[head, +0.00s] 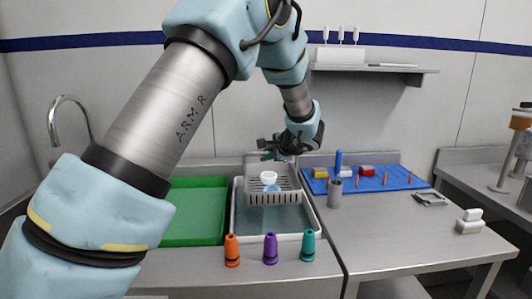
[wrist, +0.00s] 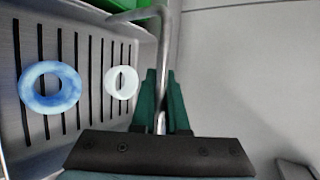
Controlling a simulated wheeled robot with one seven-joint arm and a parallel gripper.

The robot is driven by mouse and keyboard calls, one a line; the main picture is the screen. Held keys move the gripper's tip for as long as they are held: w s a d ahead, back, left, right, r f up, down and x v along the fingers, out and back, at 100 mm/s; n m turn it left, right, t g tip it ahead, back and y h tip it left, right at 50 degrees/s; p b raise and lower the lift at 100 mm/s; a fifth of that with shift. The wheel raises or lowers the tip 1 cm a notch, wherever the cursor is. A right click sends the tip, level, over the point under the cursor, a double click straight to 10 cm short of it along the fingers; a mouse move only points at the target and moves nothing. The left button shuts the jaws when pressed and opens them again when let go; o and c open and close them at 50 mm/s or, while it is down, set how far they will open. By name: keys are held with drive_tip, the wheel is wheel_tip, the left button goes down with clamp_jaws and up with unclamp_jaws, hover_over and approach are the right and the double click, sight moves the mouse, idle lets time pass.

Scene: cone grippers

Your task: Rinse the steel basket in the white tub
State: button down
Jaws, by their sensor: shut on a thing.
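The steel basket (head: 286,198) has slotted walls and is at the white tub (head: 290,237) in the head view, within its outline. I cannot tell whether its bottom touches the water. My gripper (head: 268,152) is above the back of the basket. In the wrist view, the green fingers of my gripper (wrist: 160,105) are shut on the bent steel handle (wrist: 165,60) of the basket (wrist: 90,60). A blue ring (wrist: 25,90) and a white ring (wrist: 122,72) lie in the basket. The fingers hide part of the handle.
A green tray (head: 195,212) is left of the tub. Orange (head: 231,252), purple (head: 270,250) and teal (head: 308,246) cones stand along the front. At the right are a steel cup (head: 335,194) and a blue mat (head: 393,180) with blocks and pegs.

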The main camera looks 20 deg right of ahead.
sight(266, 189)
drive_tip(key=shift+f+b, duration=2.3)
drive_tip(key=shift+f, duration=3.8)
drive_tip(key=shift+r, duration=0.1)
wheel_tip(266, 189, up, 13)
drive_tip(key=p, duration=0.5)
wheel_tip(266, 189, up, 4)
drive_tip(key=shift+f+p, duration=0.1)
drive_tip(key=shift+p, duration=0.6)
drive_tip(key=shift+a, duration=0.1)
